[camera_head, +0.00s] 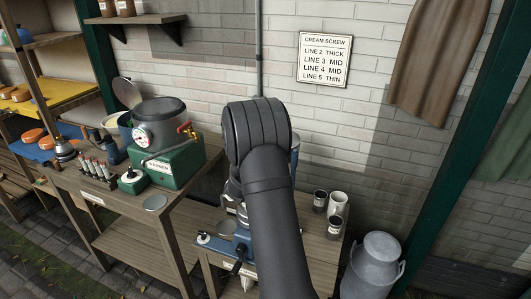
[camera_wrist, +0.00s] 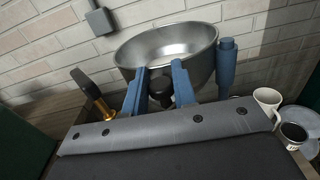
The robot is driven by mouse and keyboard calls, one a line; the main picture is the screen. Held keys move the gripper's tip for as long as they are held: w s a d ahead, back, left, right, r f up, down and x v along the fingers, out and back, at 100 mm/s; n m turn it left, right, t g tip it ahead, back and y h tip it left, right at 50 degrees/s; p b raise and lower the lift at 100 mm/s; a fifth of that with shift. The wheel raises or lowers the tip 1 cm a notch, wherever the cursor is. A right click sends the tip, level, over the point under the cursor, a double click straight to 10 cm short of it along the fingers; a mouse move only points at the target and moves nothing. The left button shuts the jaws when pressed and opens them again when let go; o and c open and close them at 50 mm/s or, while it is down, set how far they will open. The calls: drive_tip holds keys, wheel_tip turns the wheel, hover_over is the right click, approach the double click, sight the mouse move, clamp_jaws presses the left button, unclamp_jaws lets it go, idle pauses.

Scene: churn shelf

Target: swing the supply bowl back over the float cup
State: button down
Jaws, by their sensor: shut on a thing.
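The supply bowl (camera_wrist: 165,45) is a wide silver metal bowl, tilted in the wrist view and empty as far as its inside shows. My gripper (camera_wrist: 160,82) has its two blue fingers just in front of and below the bowl's rim. They are closed about a dark knob (camera_wrist: 159,92) at the bowl's near side; whether the knob is fixed to the bowl is hard to tell. A blue post (camera_wrist: 227,65) stands at the bowl's right. The float cup cannot be made out. In the head view my arm hides the gripper and most of the bowl.
A brass tap with a black lever (camera_wrist: 95,95) is left of my fingers. A white mug (camera_wrist: 267,103) and a dark-filled can (camera_wrist: 292,135) stand at the right. A milk can (camera_head: 372,265) stands on the floor. A green-based tester (camera_head: 165,165) is on the left bench.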

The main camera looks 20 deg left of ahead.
drive_tip(key=shift+s+d+r+n+g+y, duration=0.1)
drive_tip(key=shift+s+d+n+y, duration=0.4)
drive_tip(key=shift+y, duration=0.4)
drive_tip(key=shift+s+d+f+n+g+y, duration=0.1)
drive_tip(key=shift+s+d+n+y, duration=0.15)
drive_tip(key=shift+n+y, duration=0.5)
drive_tip(key=shift+s+d+r+n+g+y, duration=0.1)
drive_tip(key=shift+s+d+n+y, duration=0.3)
drive_tip(key=shift+y, duration=0.65)
drive_tip(key=c, duration=1.2)
unclamp_jaws()
drive_tip(key=shift+a, duration=0.1)
drive_tip(key=v, duration=1.7)
drive_tip(key=shift+s, duration=0.25)
drive_tip(key=shift+c, duration=0.3)
